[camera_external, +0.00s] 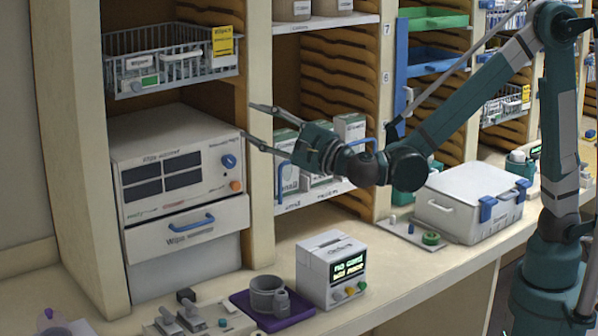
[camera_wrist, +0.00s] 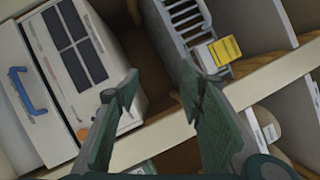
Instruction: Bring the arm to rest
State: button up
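My gripper (camera_external: 248,120) is in front of the shelving, by the upright panel right of the white wipes unit (camera_external: 175,165). It points left, its two fingers are spread apart, and nothing is between them. In the wrist view my gripper (camera_wrist: 160,73) also shows open and empty. The wipes unit (camera_wrist: 75,60) is on the left there, partly behind the left finger. The wire basket (camera_wrist: 190,25) with a yellow label is beyond the right finger. My arm is raised and stretched out over the counter from the right.
The counter (camera_external: 400,290) holds a small display box (camera_external: 331,270), a purple tray (camera_external: 280,318) with grey containers, and a white case (camera_external: 470,200) with blue latches. Cartons (camera_external: 349,130) stand on a shelf just behind my gripper. The basket (camera_external: 172,60) hangs above the wipes unit.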

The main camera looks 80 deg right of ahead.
jog(key=s+a+r+n+t+y+b, duration=0.1)
jog(key=s+a+r+n+y, duration=0.25)
jog(key=s+n+y, duration=0.55)
jog(key=s+f+n+g+y, duration=0.3)
jog(key=s+f+n, duration=0.25)
jog(key=n, duration=0.45)
jog(key=s+d+f+n+g+h+b, duration=0.1)
jog(key=s+d+f+n+g, duration=0.1)
jog(key=s+f, duration=0.6)
jog(key=s+d+f+n+g+h, duration=0.1)
jog(key=s+d+f+n+g, duration=0.2)
jog(key=s+d+f, duration=0.4)
jog(key=s+d+f+n+g+h+b, duration=0.1)
jog(key=s+d+f+n+g+h, duration=0.1)
jog(key=s+f, duration=0.8)
jog(key=s+d+n+g, duration=0.1)
jog(key=s+d+g, duration=0.1)
jog(key=s, duration=0.3)
jog(key=shift+s+d+f+g+b, duration=0.2)
jog(key=shift+g+b, duration=0.1)
jog(key=shift+g, duration=0.2)
jog(key=shift+a, duration=0.1)
jog(key=shift+c, duration=0.6)
